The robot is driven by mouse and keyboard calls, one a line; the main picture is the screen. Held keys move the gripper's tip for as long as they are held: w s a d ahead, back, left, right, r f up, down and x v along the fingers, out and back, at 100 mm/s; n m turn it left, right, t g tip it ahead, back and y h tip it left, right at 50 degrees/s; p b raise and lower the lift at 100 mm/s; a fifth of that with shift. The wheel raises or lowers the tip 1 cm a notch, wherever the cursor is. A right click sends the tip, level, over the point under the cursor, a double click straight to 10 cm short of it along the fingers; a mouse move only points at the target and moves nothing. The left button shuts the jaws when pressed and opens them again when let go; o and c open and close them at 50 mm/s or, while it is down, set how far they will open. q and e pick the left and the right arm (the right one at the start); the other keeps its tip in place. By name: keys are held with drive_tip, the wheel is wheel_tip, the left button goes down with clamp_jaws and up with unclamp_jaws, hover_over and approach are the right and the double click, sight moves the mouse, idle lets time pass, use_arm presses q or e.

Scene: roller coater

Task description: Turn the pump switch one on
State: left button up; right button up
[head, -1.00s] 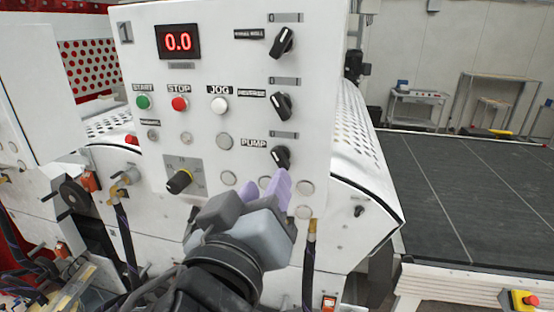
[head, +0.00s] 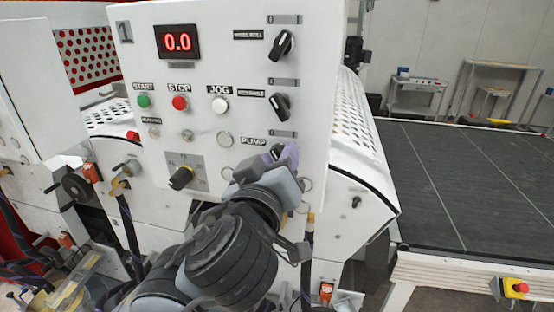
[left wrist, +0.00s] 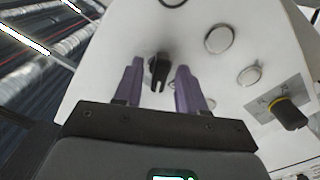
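The black pump switch (head: 277,151) is on the white control panel (head: 318,105), right of the PUMP label (head: 254,141). In the head view it is mostly hidden by my left gripper (head: 284,156). In the left wrist view the switch (left wrist: 159,72) shows between the two purple fingers of the left gripper (left wrist: 160,80). The fingers are open, with a visible gap on each side of the knob. I cannot tell how deep the fingertips reach around it. My right gripper is not in view.
Two similar black switches, the upper (head: 282,45) and the middle (head: 278,105), sit above. A black dial with a yellow face (head: 181,178) is lower left. The green start (head: 144,102), red stop (head: 180,103) and white jog (head: 219,105) buttons are left.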

use_arm(q)
clamp_jaws()
drive_tip(key=shift+m, duration=0.3)
drive_tip(key=m+b, duration=0.3)
drive_tip(key=m, duration=0.8)
drive_tip(key=shift+d, duration=0.1)
drive_tip(key=shift+m, duration=0.3)
idle(0.4)
drive_tip(key=shift+o, duration=0.4)
unclamp_jaws()
